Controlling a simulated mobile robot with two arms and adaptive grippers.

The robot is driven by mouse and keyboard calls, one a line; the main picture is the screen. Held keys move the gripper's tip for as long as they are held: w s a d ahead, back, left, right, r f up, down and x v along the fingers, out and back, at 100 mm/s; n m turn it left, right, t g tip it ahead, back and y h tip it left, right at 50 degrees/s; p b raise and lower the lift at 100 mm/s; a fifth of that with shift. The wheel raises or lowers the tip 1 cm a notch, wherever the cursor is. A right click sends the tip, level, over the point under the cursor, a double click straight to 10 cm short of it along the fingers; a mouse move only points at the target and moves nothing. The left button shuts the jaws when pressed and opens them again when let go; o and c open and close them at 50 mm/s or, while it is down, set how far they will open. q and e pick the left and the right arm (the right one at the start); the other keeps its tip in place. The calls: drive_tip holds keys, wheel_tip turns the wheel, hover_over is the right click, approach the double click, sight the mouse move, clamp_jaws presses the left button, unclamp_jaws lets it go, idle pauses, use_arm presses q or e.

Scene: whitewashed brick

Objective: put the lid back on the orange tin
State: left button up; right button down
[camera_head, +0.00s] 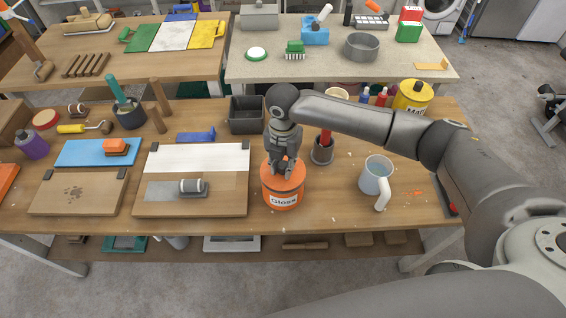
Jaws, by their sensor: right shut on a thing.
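The orange tin (283,197), with a white "Gloss" label, stands upright on the near workbench, right of the white-and-tan board. My right gripper (284,168) points down directly over the tin and is shut on the orange lid (296,177) at its middle. The lid is level and lies at the tin's mouth. The fingers cover its centre, and I cannot tell whether it is fully seated or slightly above the rim. My left gripper is not in view.
A blue-grey mug (376,177) stands to the right of the tin. A board (220,205) with a small roller lies left. A yellow tin (412,97) stands at the back right.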

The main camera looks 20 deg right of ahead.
drive_tip(key=shift+f+p, duration=0.2)
drive_tip(key=shift+p, duration=0.1)
idle(0.4)
drive_tip(key=shift+p, duration=0.35)
idle(0.4)
idle(0.4)
drive_tip(key=c, duration=1.1)
unclamp_jaws()
drive_tip(key=shift+c, duration=0.2)
drive_tip(key=o, duration=0.5)
drive_tip(key=shift+c, duration=0.2)
drive_tip(key=shift+r, duration=0.15)
